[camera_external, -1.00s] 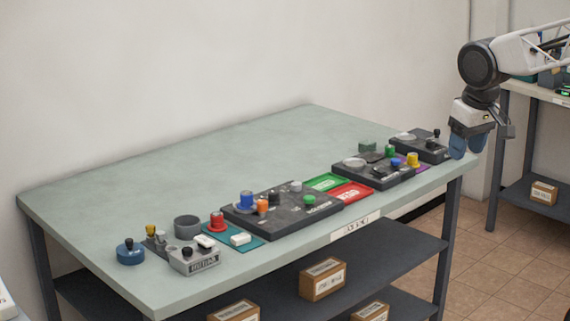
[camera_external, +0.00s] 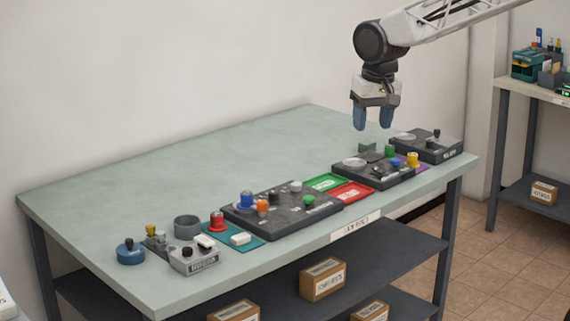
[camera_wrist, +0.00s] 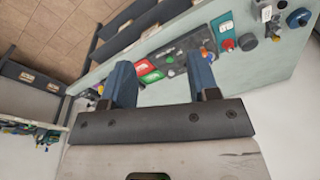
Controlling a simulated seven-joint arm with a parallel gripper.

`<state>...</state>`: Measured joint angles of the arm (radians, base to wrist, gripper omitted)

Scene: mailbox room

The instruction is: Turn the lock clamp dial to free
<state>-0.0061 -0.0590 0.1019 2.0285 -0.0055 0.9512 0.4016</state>
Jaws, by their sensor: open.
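My gripper (camera_external: 373,122), with two blue fingers, is open and empty. It hangs pointing down above the right part of the table, over the panel area and touching nothing. Its open fingers also show in the wrist view (camera_wrist: 162,68). Below it is a dark control panel (camera_external: 346,172) with a grey disc (camera_external: 355,162), a green knob (camera_external: 390,151) and a yellow knob (camera_external: 412,159). Right of it is a smaller dark box (camera_external: 432,153) with a black knob (camera_external: 436,134). Labels are too small to read, so I cannot tell which is the lock clamp dial.
A larger panel (camera_external: 330,212) with blue, orange and green knobs stands mid-table. A blue round dial (camera_external: 130,255) and a grey box (camera_external: 194,263) stand at the left. The table's back (camera_external: 190,170) is clear.

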